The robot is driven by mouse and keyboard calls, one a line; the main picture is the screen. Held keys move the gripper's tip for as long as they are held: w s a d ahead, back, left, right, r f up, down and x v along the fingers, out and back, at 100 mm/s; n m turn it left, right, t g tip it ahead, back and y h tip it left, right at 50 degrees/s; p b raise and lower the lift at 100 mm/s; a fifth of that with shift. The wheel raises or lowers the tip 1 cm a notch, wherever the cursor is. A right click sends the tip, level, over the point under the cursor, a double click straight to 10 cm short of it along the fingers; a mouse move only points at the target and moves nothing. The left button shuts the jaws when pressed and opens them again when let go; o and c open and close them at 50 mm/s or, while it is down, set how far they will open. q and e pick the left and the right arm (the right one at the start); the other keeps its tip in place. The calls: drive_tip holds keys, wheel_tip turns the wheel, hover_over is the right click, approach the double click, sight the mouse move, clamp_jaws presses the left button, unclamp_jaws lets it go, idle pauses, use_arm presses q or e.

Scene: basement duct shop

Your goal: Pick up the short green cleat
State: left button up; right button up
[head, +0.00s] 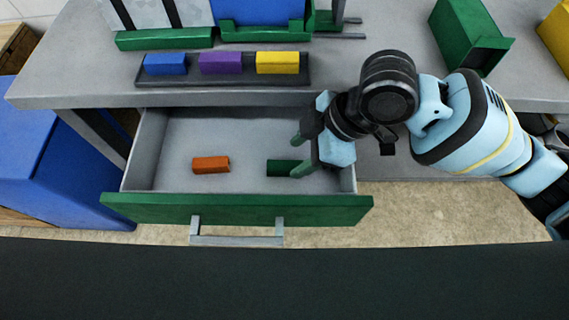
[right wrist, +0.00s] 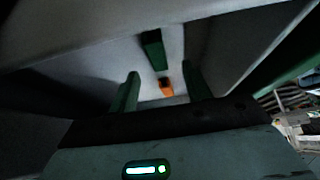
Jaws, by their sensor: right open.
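The short green cleat (head: 282,167) lies in the open drawer, near its right side. My right gripper (head: 299,155) is open over the right part of the drawer, and one finger partly overlaps the cleat's right end in the head view. In the right wrist view the cleat (right wrist: 153,50) shows ahead of the gripper (right wrist: 162,72), between the lines of the two spread fingers. Nothing is held between the fingers. My left gripper is out of view.
An orange cleat (head: 211,164) lies left of the green one in the drawer (head: 237,208). On the bench above, a dark tray (head: 222,83) holds blue, purple and yellow blocks. A green duct piece (head: 470,40) stands at right. A blue cabinet (head: 70,150) stands left.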

sight(287, 165)
drive_tip(key=shift+b+x, duration=0.45)
drive_tip(key=shift+x, duration=2.2)
drive_tip(key=shift+w+d, duration=0.1)
drive_tip(key=shift+d, duration=0.1)
drive_tip(key=shift+c, duration=0.4)
clamp_jaws()
